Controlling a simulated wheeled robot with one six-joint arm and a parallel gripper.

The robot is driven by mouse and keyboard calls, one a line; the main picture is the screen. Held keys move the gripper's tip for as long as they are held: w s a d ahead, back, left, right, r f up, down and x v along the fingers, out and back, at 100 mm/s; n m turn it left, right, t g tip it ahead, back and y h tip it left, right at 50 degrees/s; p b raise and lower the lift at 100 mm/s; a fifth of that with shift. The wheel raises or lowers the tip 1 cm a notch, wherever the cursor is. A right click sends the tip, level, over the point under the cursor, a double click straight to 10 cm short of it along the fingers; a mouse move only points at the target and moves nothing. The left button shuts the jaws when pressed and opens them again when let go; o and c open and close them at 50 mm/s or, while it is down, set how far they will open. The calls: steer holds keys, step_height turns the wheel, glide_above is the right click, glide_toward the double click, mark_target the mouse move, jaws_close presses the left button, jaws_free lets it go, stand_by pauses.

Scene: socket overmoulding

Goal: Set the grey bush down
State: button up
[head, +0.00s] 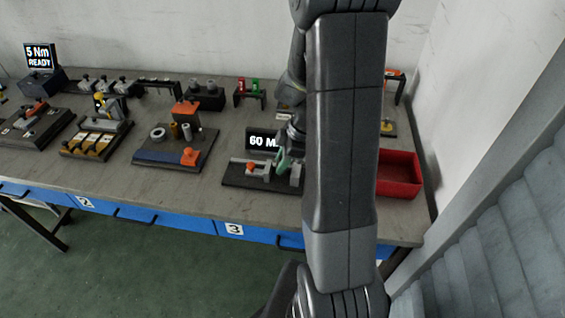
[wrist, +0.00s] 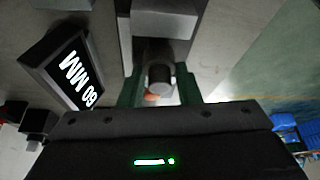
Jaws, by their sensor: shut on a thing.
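My gripper (wrist: 160,90) has green fingers and is shut on the grey bush (wrist: 160,73), a short round part between the fingertips in the wrist view. In the head view my gripper (head: 284,158) is just above the black measuring fixture (head: 235,181) with grey jaws and an orange part (head: 252,168). My arm and fingers hide the bush there. In the wrist view a grey block (wrist: 165,24) lies just beyond the bush. I cannot tell whether the bush touches the fixture.
A "60 MM" display (head: 262,141) stands close behind the fixture, also large in the wrist view (wrist: 72,68). A red bin (head: 400,175) is to the right. A board (head: 170,158) with a grey ring and an orange block is to the left. Bare bench lies between them.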

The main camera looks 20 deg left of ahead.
steer(key=shift+f, duration=0.65)
steer(key=shift+f, duration=0.1)
steer(key=shift+f+b, duration=0.15)
steer(key=shift+b, duration=0.15)
steer(key=o, duration=1.1)
steer(key=shift+c, duration=0.2)
steer(key=shift+w+r+p, duration=0.1)
steer(key=shift+r+p, duration=0.2)
steer(key=shift+r, duration=0.15)
steer(key=v, duration=1.1)
steer(key=shift+d+r+b, duration=0.25)
steer(key=shift+b, duration=0.1)
